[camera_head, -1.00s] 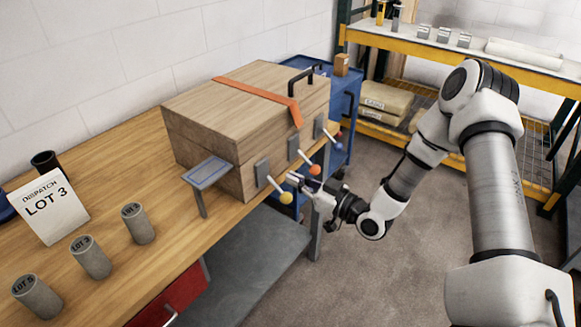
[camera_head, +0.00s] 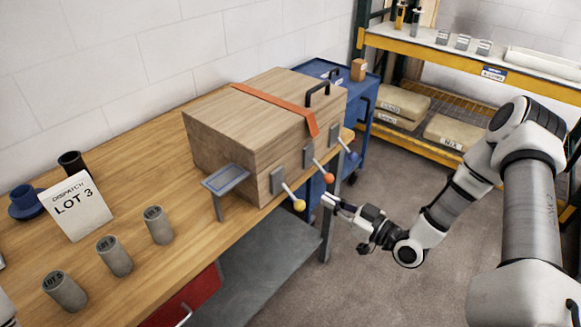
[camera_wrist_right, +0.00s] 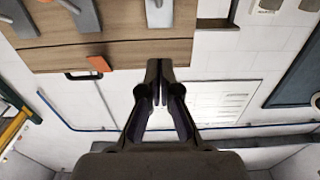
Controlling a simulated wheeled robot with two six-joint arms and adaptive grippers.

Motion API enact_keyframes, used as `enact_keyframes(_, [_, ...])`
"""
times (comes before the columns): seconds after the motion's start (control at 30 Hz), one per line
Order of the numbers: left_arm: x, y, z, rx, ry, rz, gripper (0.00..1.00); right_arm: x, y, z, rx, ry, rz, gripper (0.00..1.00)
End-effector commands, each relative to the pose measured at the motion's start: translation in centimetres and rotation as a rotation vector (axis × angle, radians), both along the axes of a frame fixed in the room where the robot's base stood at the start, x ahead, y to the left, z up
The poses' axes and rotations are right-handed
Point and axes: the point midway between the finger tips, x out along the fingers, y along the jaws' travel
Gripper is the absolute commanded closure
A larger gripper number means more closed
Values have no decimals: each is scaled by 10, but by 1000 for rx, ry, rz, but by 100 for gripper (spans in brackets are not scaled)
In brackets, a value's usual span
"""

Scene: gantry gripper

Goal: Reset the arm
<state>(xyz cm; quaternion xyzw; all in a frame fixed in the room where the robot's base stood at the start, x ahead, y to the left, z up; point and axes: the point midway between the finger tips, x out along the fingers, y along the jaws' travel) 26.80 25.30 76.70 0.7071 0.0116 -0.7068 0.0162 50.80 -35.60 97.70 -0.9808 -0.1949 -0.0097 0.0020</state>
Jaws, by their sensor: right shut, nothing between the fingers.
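My right gripper (camera_head: 334,203) is shut and empty in the head view. It hangs in front of the wooden box, just right of the yellow-knobbed lever and apart from it. In the right wrist view its fingers (camera_wrist_right: 158,78) are together with nothing between them. The wooden box (camera_head: 235,150) stands on the bench with an orange strap and a black handle. Its front carries levers with a yellow knob (camera_head: 299,204) and an orange-red knob (camera_head: 328,178); a third lever (camera_head: 346,146) is at the right. My left gripper is not in view.
The wooden bench (camera_head: 120,155) holds several grey cylinders, a "DISPATCH LOT 3" card (camera_head: 77,206), a black cup (camera_head: 73,164) and a small blue-topped stand (camera_head: 225,181). A blue cart (camera_head: 365,110) and yellow-edged shelving (camera_head: 450,57) stand behind. Floor space right of the bench is open.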

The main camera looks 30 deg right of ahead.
Motion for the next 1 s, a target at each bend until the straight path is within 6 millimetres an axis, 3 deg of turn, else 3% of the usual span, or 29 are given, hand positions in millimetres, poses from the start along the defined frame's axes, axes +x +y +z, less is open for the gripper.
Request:
enact_keyframes(0.23, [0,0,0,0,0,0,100,-2,7,-7,-9,18,20,100])
enact_keyframes(0.37, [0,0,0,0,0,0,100,-7,59,-27,-60,91,160,100])
enact_keyframes(0.47, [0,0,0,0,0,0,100,-25,114,-73,-126,295,251,100])
enact_keyframes(0.5, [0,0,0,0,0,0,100,-39,132,-97,-158,417,267,100])
enact_keyframes(0.6, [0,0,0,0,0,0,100,-89,158,-155,-242,750,253,100])
enact_keyframes(0.7, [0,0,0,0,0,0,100,-149,155,-194,-324,1075,150,100])
enact_keyframes(0.8, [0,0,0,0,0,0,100,-199,133,-209,-362,1333,-35,100])
enact_keyframes(0.9, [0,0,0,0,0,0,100,-228,110,-209,-325,1498,-228,100])
enact_keyframes(1.0, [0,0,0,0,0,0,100,-242,102,-210,-284,1580,-329,100])
